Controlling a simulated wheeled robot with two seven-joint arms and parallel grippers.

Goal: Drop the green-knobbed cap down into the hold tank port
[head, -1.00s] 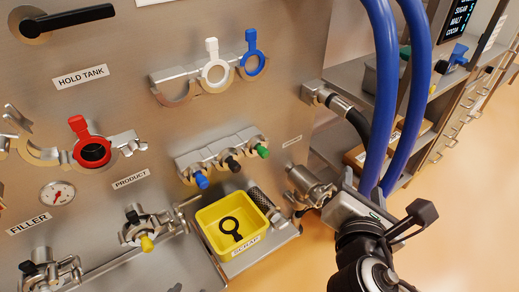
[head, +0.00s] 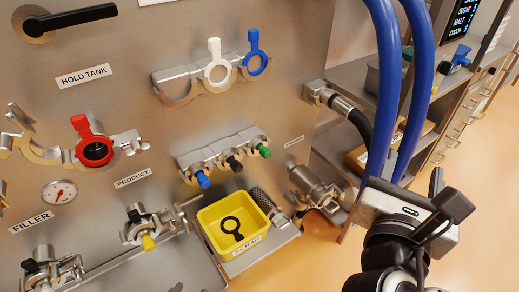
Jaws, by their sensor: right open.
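The green-knobbed cap (head: 264,151) sits at the right end of a steel rack on the panel, beside a black-knobbed and a blue-knobbed cap. Below the HOLD TANK label (head: 84,75), a port (head: 97,151) sits in an opened clamp (head: 128,141), with a red-tabbed ring (head: 82,127) at its mouth. I cannot tell whether that ring is seated. My right gripper (head: 446,196) is open, with nothing visible in it, at the lower right, well right of the cap and away from the panel. My left gripper is not in view.
A yellow SCRAP bin (head: 210,240) holding a black ring sits below the caps. White (head: 215,68) and blue (head: 254,58) rings hang on an upper rack. Thick blue hoses (head: 416,85) hang between the panel and shelves, by my right gripper. Open floor lies right.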

